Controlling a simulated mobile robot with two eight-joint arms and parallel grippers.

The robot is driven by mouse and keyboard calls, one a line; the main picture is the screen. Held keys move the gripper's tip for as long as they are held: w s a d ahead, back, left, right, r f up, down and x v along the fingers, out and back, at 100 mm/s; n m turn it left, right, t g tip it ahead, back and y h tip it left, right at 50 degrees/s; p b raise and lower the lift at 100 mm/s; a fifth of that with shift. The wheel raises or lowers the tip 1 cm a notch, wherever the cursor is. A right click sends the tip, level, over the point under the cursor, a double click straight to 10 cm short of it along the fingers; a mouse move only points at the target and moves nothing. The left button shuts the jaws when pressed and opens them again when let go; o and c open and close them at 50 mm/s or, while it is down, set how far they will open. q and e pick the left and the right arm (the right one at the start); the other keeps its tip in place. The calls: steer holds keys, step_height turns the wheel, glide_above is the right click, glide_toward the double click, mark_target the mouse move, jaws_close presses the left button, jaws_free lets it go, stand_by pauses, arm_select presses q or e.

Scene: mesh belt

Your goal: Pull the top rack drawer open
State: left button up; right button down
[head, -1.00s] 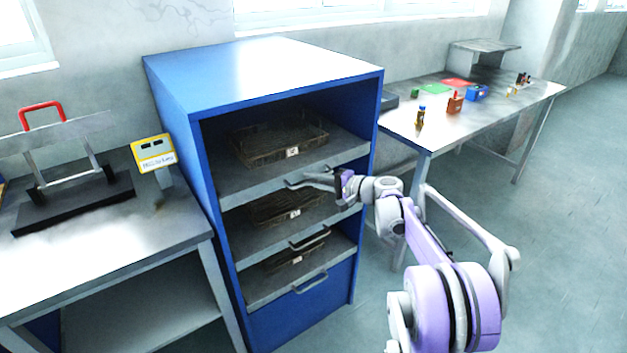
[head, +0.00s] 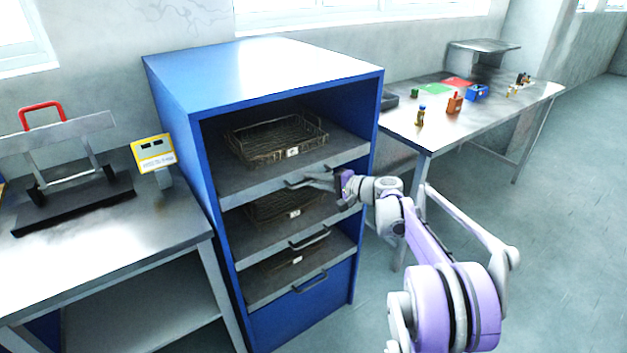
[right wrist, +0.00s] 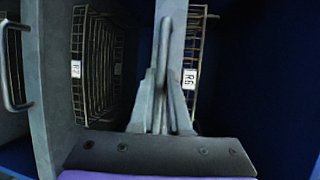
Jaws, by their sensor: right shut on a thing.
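The blue rack (head: 183,135) stands in the middle of the head view with several grey drawers. The top drawer (head: 240,187) carries a wire basket (head: 275,138) with a white label and is slid partly forward. My right gripper (head: 308,180) is shut on the top drawer's handle (head: 293,184). In the right wrist view the fingers (right wrist: 162,105) close around the bar-shaped handle (right wrist: 168,45), with the drawer front behind them. My left gripper is not in view.
Two lower drawers, the middle one (head: 268,232) and the bottom one (head: 262,285), have handles and baskets. A metal table (head: 395,120) with small items stands to the right. A bench (head: 110,240) with a yellow-framed display (head: 153,153) stands to the left. The floor at right is clear.

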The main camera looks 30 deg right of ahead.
steer(key=s+d+p, duration=0.2)
steer(key=s, duration=2.9)
steer(key=shift+s+d, duration=0.15)
steer(key=shift+d, duration=0.05)
steer(key=c, duration=0.9)
jaws_free()
steer(key=v, duration=1)
steer(key=shift+s+d+r+p, duration=0.1)
steer(key=shift+s+d+p, duration=0.15)
steer(key=shift+s+p, duration=0.05)
